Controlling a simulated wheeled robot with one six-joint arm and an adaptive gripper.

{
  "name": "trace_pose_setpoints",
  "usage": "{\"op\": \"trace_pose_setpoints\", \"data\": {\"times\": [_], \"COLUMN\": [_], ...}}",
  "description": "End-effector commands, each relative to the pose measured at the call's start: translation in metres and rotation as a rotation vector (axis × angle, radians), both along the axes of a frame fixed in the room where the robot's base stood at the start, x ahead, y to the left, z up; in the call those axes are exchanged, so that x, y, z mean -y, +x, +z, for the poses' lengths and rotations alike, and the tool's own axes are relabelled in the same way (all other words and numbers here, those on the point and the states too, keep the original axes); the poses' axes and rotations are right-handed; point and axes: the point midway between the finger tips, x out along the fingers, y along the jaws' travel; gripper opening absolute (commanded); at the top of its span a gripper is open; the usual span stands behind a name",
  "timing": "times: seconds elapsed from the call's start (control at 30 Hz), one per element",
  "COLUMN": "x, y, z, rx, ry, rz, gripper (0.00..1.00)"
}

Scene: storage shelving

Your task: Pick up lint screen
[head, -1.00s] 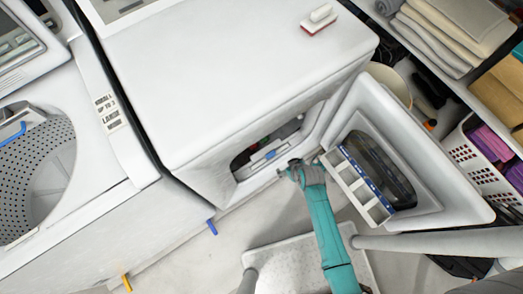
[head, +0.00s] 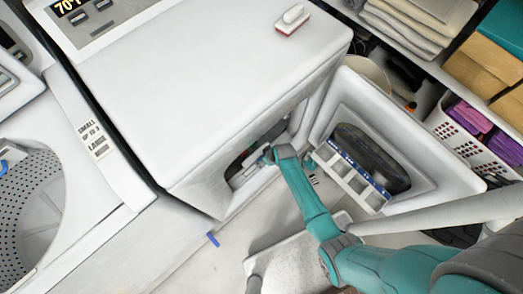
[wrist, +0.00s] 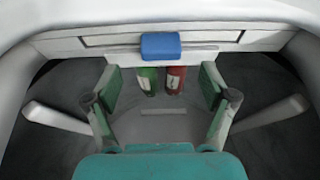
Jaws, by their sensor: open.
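The lint screen (wrist: 195,50) shows in the wrist view as a pale strip with a blue tab (wrist: 160,45), set in the lower edge of the dryer's opening. My gripper (wrist: 158,85) is open and empty, its two green-padded fingers spread just short of the tab, one toward each side. It also shows in the head view at the dryer opening (head: 268,156), where my arm hides most of the screen and its tab.
The white dryer (head: 225,85) has its door (head: 435,175) swung open to the right. A sectioned white tray (head: 352,178) is at the door. A green bottle (wrist: 148,80) and a red bottle (wrist: 175,79) stand beyond my fingers. Shelves with towels (head: 410,30) are at right.

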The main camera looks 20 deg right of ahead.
Motion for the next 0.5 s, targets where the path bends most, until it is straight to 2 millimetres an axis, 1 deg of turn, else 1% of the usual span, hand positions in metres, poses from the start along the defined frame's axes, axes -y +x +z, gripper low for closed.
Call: {"op": "trace_pose_setpoints", "data": {"times": [0.3,0.5], "x": [-0.006,-0.007], "y": [0.013,0.018], "z": [-0.03,-0.044], "rx": [-0.002,-0.001], "ry": [0.0,0.0], "rz": [0.0,0.0], "gripper": [0.83,0.83]}}
